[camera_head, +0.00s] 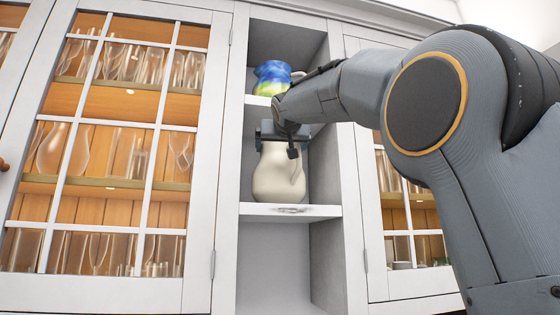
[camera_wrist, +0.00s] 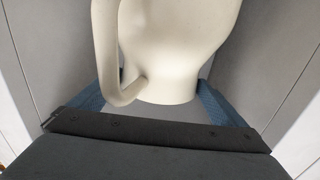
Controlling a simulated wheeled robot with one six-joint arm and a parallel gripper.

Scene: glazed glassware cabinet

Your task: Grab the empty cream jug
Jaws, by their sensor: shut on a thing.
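The cream jug (camera_head: 276,176) is upright in the open middle column of the cabinet, at the middle shelf. Its handle shows on the right side. My gripper (camera_head: 281,140) reaches in from above and is shut around the jug's neck. In the wrist view the fingers (camera_wrist: 150,98) lie on both sides of the jug's neck (camera_wrist: 168,85), and the handle (camera_wrist: 108,60) is on the left. The jug's inside is hidden, and I cannot tell whether its base touches the shelf.
A blue, green and yellow jug (camera_head: 271,78) stands on the shelf above, close to my arm. Glazed doors with glassware (camera_head: 120,150) flank the column. The middle shelf (camera_head: 325,210) has a small grey mark or object at its front edge. The space below appears empty.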

